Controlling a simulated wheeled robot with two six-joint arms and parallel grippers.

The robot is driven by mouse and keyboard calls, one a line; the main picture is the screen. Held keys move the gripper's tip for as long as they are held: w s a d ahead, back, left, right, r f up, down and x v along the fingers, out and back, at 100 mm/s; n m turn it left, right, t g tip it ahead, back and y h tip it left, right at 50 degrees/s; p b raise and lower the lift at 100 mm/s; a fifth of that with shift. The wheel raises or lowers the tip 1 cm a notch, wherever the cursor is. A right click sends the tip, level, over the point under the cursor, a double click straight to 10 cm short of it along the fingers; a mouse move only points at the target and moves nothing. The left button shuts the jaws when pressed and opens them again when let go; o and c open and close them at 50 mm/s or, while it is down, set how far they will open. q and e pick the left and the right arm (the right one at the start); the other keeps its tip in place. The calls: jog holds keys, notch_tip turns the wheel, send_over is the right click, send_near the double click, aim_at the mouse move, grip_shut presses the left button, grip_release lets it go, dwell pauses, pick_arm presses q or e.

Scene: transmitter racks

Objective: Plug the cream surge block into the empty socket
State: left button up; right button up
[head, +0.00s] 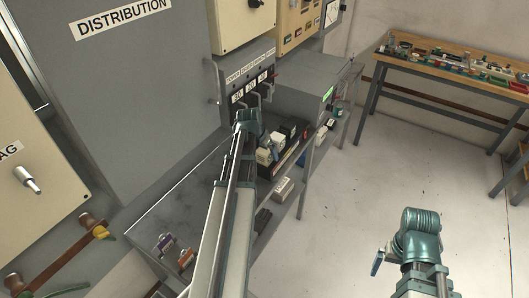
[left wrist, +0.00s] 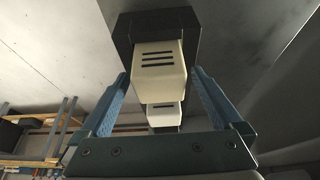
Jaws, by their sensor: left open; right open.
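A cream block (left wrist: 159,75) with dark slots fills the middle of the left wrist view, its far end against a dark base (left wrist: 190,38). My left gripper (left wrist: 162,98) is open, with one finger on each side of this block. A second pale block (left wrist: 162,115) shows behind it. In the head view, cream blocks (head: 264,156) stand at the dark strip (head: 287,154) beside my left gripper (head: 257,142), which my wrist partly hides. I cannot make out an empty socket. My right gripper (head: 377,262) is small at the lower right, open and away from the blocks.
A row of numbered switches (head: 251,90) and a grey box (head: 305,88) stand behind the blocks. A grey shelf (head: 190,205) runs along the cabinets (head: 140,85). A cluttered workbench (head: 455,62) stands at the far right. The floor (head: 340,210) between is clear.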

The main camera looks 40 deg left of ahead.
pick_arm(q)
jog(key=shift+r, duration=0.15)
jog(key=p+v, duration=1.2)
jog(key=v, duration=0.1)
jog(key=shift+s+r+p, duration=0.2)
jog(key=shift+r+p, duration=0.05)
jog(key=shift+p, duration=0.15)
jog(key=shift+d+f, duration=0.1)
jog(key=b+x, duration=1.2)
jog(key=x, duration=0.1)
jog(key=shift+w+f+b, duration=0.15)
jog(key=shift+f+b, duration=0.05)
jog(key=shift+b, duration=0.15)
